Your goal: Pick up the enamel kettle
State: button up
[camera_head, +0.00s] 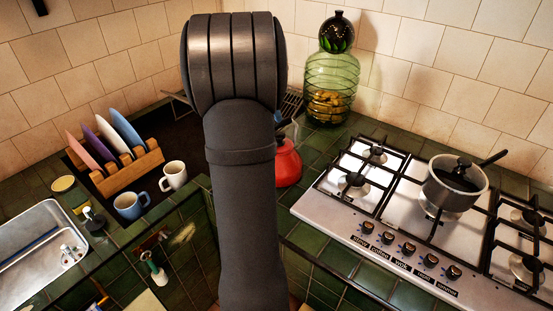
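A red enamel kettle (288,166) stands on the green tiled counter near the middle of the head view. Its left part is hidden behind my dark grey arm. A dark piece at its top and what looks like a spout show just right of the arm. My arm rises through the middle of the view and bends over at the top, in front of the kettle. My gripper is not visible, so its distance from the kettle cannot be told.
A steel pot (453,190) sits on the gas hob (397,215) at right. A green glass jar (331,88) stands behind the kettle. At left are a wooden rack (128,174) with plates, a white mug (174,176), a blue mug (131,205) and a sink (38,258).

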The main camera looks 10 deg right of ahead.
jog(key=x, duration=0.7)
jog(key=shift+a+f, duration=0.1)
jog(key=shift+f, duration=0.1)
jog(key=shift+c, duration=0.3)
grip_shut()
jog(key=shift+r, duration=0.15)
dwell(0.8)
